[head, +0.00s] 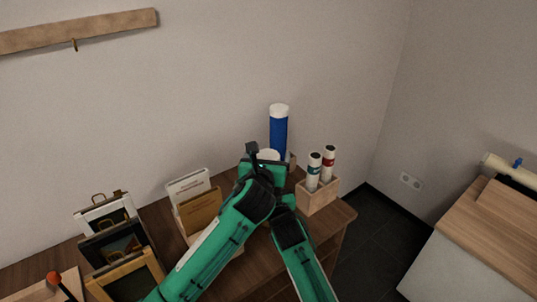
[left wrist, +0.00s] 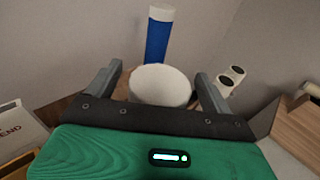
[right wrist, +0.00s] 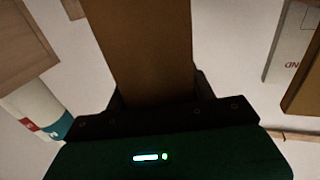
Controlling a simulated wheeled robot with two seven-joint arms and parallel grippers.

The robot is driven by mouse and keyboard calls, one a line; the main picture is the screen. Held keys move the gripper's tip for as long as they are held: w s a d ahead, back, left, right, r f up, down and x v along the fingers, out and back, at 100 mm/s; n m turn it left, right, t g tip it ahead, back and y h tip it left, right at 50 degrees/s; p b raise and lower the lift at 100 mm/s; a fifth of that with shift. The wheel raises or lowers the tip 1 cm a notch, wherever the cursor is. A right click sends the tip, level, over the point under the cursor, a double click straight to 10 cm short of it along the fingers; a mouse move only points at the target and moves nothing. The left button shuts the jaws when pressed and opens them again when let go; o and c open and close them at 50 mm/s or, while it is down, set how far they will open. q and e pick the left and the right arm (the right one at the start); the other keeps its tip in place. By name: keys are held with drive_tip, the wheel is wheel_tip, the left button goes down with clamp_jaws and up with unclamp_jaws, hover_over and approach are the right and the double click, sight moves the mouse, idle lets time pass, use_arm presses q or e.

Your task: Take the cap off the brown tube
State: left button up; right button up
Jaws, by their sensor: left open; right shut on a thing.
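The white cap (left wrist: 160,86) of the brown tube shows from above in the left wrist view, between the spread fingers of my left gripper (left wrist: 158,72). Gaps show on both sides of it. In the head view a little of the cap (head: 268,154) shows beside my left gripper (head: 257,160), which is open. In the right wrist view the brown tube (right wrist: 142,45) runs between the fingers of my right gripper (right wrist: 155,88), which is shut on it. In the head view my arms and left gripper hide the tube's body and the right gripper's fingers.
A blue tube with a white top (head: 278,130) stands just behind. A wooden box (head: 318,198) at the right holds two white tubes with teal and red bands. A booklet holder (head: 198,205) and picture frames (head: 108,225) stand at the left. The table (head: 343,213) ends at the right.

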sight(269, 151)
use_arm(q)
drive_tip(key=shift+w+d+f, duration=0.1)
drive_tip(key=shift+w+d, duration=0.05)
drive_tip(key=shift+w, duration=0.55)
drive_tip(key=shift+c, duration=0.4)
drive_tip(key=c, duration=1.1)
drive_tip(key=shift+r, duration=1.1)
drive_tip(key=shift+r, duration=2.05)
use_arm(e)
drive_tip(key=o, duration=1.5)
drive_tip(key=shift+c, duration=0.2)
